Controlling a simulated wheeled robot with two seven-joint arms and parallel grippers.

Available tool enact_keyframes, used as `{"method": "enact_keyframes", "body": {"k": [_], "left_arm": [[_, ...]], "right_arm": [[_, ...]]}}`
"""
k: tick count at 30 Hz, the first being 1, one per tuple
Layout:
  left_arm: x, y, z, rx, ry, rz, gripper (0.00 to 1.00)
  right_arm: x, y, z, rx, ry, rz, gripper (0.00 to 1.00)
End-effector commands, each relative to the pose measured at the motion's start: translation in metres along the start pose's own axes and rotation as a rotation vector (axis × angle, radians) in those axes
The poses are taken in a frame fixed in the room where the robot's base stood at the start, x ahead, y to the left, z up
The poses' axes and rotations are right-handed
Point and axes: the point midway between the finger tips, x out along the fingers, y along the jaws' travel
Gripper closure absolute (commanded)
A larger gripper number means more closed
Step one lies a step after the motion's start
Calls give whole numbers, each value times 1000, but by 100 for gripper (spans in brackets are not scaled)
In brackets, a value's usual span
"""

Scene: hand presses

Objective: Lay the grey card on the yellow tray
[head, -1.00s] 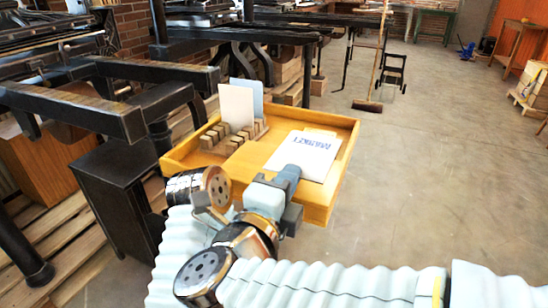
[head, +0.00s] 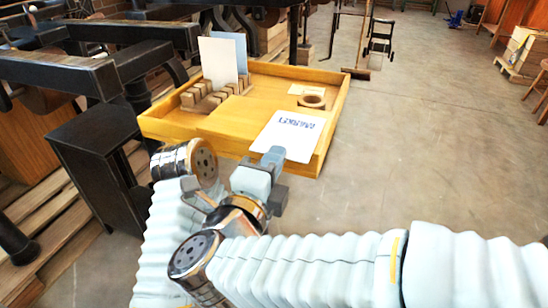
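The tray (head: 210,144) is a shallow yellow wooden tray with raised walls. A white or very pale grey card with blue lettering (head: 287,133) is over its near right part; I cannot tell whether it touches the floor or wall. My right gripper (head: 272,158) is at this card's near edge and appears shut on it. A plain whitish card (head: 218,62) stands upright in a slotted wooden rack (head: 216,92) at the tray's left. A pale blue-grey card (head: 241,50) stands behind it, partly hidden. My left gripper is out of view.
Dark iron presses (head: 60,75) stand close on the left. Open concrete floor (head: 430,150) lies to the right.

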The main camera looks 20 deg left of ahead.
Motion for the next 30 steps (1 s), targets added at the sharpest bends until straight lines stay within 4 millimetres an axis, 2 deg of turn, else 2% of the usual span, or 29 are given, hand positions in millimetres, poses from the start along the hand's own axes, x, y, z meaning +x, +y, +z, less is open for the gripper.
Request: {"method": "enact_keyframes", "body": {"k": [14, 20, 26, 28, 30], "left_arm": [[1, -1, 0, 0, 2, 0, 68], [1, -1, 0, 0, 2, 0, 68], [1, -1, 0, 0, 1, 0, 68], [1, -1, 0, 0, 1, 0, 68], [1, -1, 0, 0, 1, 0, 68]], "right_arm": [[0, 1, 0, 0, 0, 0, 100], [0, 1, 0, 0, 0, 0, 71], [0, 1, 0, 0, 0, 0, 69], [0, 1, 0, 0, 0, 0, 62], [0, 1, 0, 0, 0, 0, 62]]}}
